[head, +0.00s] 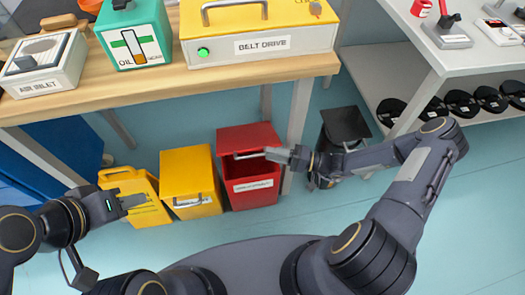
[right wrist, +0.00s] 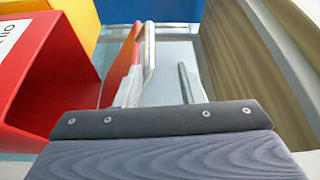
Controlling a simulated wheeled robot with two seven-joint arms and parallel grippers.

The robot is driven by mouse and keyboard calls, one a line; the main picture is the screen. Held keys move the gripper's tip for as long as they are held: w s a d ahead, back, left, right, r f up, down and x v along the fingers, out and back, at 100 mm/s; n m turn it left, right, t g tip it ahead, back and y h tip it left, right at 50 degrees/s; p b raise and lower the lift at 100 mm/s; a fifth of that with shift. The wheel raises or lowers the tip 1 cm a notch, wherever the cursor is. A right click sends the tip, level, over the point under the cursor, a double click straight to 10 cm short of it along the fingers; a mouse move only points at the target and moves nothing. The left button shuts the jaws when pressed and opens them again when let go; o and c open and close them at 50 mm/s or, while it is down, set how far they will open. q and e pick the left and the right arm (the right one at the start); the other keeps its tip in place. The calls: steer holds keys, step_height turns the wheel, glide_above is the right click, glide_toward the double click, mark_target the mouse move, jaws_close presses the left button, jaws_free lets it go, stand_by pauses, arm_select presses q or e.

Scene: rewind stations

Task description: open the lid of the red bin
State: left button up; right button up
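The red bin (head: 252,192) stands on the floor below the wooden table, with a white label on its front. Its lid (head: 245,137) is tilted up, and a dark gap shows between lid and front wall. A metal handle bar (head: 249,155) runs along the lid's front edge. My right gripper (head: 272,155) is at the right end of this bar. In the right wrist view, its fingers are apart and the bar (right wrist: 149,50) lies close to the left finger; contact is unclear. My left gripper (head: 133,201) is by a yellow bin; its finger gap is unclear.
Two yellow bins (head: 190,182) stand left of the red bin. A dark bin (head: 345,125) stands to its right, behind my right forearm. The wooden table (head: 180,82) carries several machines above the bins. Open floor lies in front.

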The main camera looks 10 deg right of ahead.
steer(key=shift+s+d, duration=0.2)
steer(key=shift+d, duration=0.45)
steer(key=b+v, duration=0.1)
steer(key=v, duration=0.8)
stand_by(0.4)
steer(key=shift+s, duration=0.1)
steer(key=shift+f+b, duration=0.1)
steer(key=shift+b, duration=0.25)
